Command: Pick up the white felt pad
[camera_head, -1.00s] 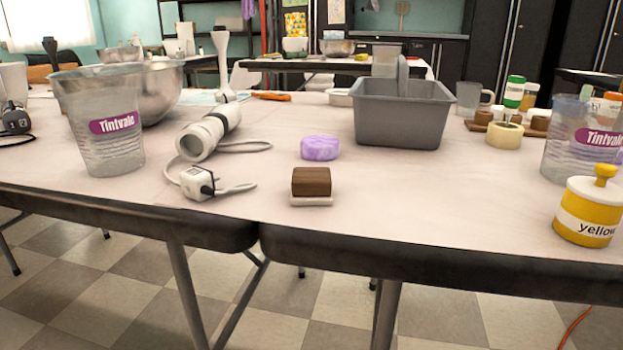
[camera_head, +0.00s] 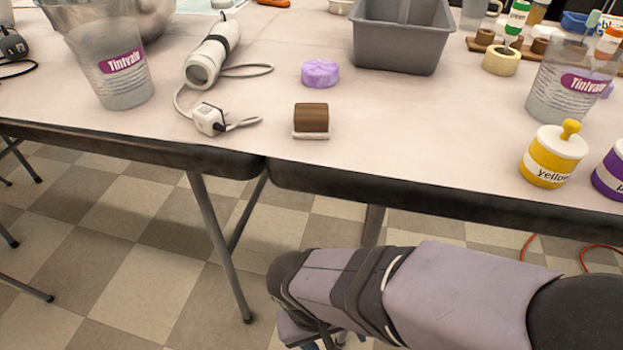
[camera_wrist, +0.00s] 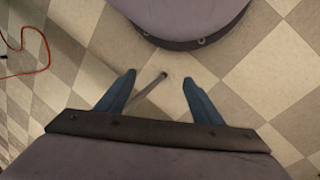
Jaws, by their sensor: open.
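The white felt pad (camera_head: 311,136) appears as a thin pale slab near the front edge of the table in the head view. A brown block (camera_head: 311,117) sits on it and hides most of its top; only the front strip shows. My gripper (camera_wrist: 159,79) is open and empty in the wrist view, with its two blue fingers apart above the checkered floor. In the head view my arm is below the table's front edge, apart from the pad. The wrist view does not show the pad.
A purple soap (camera_head: 320,73) lies behind the block. A white plug (camera_head: 209,119) with its cable lies to the left, near a clear cup (camera_head: 122,85). A grey bin (camera_head: 400,55) stands behind. A yellow jar (camera_head: 552,160) stands right. The table's dark front edge (camera_head: 400,190) lies between arm and tabletop.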

